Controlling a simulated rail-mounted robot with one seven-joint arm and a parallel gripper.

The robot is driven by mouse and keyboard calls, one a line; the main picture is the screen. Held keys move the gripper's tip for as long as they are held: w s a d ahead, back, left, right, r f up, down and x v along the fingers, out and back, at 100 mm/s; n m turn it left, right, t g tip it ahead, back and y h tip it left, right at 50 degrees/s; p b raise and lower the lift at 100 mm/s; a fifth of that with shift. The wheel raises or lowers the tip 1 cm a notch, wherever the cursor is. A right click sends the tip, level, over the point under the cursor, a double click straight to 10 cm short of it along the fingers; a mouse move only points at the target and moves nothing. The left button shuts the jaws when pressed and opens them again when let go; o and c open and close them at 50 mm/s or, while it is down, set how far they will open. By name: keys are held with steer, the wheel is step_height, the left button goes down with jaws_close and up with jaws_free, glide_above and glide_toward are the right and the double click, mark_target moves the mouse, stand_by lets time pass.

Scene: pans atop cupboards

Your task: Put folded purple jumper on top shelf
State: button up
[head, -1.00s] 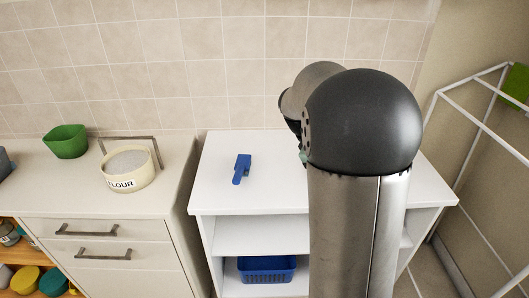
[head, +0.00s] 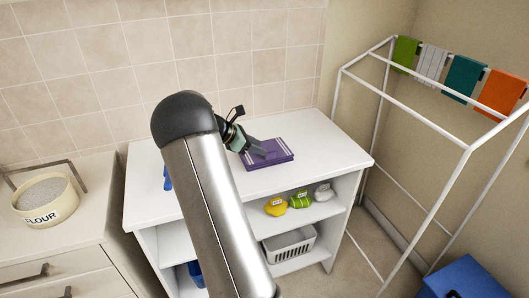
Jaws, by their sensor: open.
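The folded purple jumper (head: 268,153), with pale stripes, lies flat on the white top (head: 335,147) of the shelf unit, right of the middle. My gripper (head: 262,150) is open, at the left part of the jumper and close above or touching it; I cannot tell which. My arm hides part of the shelf unit's front and left side.
The shelf below holds a yellow item (head: 276,206), a green one (head: 300,199) and a grey one (head: 324,192). A pale basket (head: 290,245) stands lower. A drying rack (head: 445,142) with cloths stands right. A flour bowl (head: 44,200) sits on the left counter.

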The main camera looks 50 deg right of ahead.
mark_target(269, 151)
steer(key=shift+p+x, duration=0.75)
steer(key=shift+x, duration=2.5)
steer(key=shift+w+d, duration=0.1)
steer(key=shift+w, duration=0.1)
jaws_close()
